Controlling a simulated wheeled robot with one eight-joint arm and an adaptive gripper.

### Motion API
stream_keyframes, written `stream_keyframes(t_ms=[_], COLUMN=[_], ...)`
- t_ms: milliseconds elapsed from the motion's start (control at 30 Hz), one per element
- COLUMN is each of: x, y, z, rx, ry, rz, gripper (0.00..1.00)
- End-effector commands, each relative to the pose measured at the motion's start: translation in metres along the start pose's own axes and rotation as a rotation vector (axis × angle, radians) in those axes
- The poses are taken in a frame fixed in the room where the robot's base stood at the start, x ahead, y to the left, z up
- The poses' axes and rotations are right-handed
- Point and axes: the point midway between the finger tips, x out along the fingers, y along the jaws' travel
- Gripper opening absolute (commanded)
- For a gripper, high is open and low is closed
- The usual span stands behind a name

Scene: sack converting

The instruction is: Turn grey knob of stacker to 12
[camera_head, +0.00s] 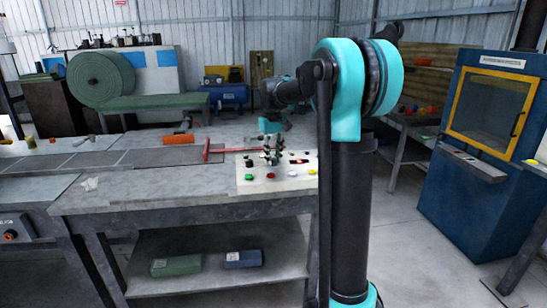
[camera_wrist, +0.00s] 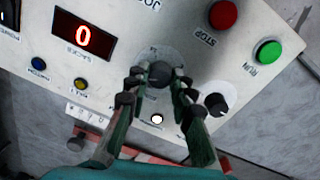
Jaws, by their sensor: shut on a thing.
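The grey knob (camera_wrist: 159,73) sits on a round dial plate on the pale control panel (camera_wrist: 120,18). My gripper (camera_wrist: 158,84) is shut on the knob, with one finger on each side of it in the wrist view. The fingers hide part of the dial, and I cannot read the knob's setting. A red display (camera_wrist: 83,37) on the panel, labelled SACKS, shows 0. In the head view my gripper (camera_head: 271,156) is low over the panel (camera_head: 299,181), and the knob is too small to make out there.
Near the knob are a second dark knob (camera_wrist: 216,104), a red STOP button (camera_wrist: 223,14), a green RUN button (camera_wrist: 268,50), a white button (camera_wrist: 157,118) and a yellow button (camera_wrist: 80,84). The panel stands at the right end of a grey bench (camera_head: 150,192). A red bar (camera_head: 228,150) lies behind it.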

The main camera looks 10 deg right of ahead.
Motion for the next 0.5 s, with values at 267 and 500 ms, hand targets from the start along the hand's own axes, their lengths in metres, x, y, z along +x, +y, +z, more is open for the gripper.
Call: stream_keyframes(t_ms=[267,500], x=[-0.0002,-0.0002], y=[0.0001,0.0001], z=[-0.0005,-0.0005], rx=[0.086,0.104], ry=[-0.002,-0.003], rz=[0.000,0.000], gripper=[0.00,0.00])
